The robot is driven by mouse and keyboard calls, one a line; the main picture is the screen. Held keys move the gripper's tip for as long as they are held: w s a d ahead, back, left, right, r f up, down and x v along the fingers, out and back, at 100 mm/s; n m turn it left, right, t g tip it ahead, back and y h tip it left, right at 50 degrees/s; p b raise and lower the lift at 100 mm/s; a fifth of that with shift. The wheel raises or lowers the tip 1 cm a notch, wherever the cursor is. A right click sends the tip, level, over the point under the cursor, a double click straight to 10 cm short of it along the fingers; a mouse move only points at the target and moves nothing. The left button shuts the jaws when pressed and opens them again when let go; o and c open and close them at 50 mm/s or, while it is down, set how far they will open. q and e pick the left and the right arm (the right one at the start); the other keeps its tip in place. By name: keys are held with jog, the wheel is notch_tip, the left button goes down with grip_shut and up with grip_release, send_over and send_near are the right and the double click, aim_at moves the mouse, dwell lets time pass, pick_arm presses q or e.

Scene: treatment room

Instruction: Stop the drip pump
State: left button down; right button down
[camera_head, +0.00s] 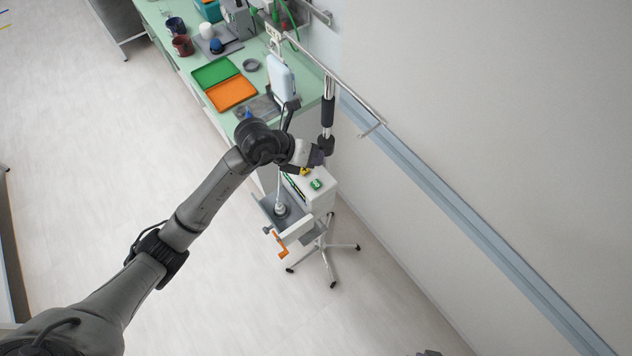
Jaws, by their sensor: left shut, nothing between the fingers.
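The drip pump (321,196) is a white box on a wheeled stand pole. A green button (316,184) shows on its top, with a yellow part (305,171) behind it. My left gripper (318,157) is shut and empty, above the far end of the pump. It appears apart from the green button; whether it touches the yellow part I cannot tell. My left wrist hides part of the pump's far side. A drip bag (281,78) hangs above. A small dark shape at the bottom edge may be part of my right gripper (429,353).
A green counter (188,62) behind holds green and orange trays and cups. A wall rail (450,205) runs along the right. The floor at left is clear.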

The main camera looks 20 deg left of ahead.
pick_arm(q)
jog(key=b, duration=0.6)
send_over(314, 182)
notch_tip(314, 182, down, 8)
jog(key=shift+r, duration=0.15)
jog(key=shift+f, duration=0.4)
jog(key=shift+d, duration=0.1)
dwell(0.4)
dwell(0.7)
jog(key=shift+f+b, duration=0.25)
jog(key=shift+b, duration=0.05)
jog(key=shift+f, duration=0.2)
dwell(0.3)
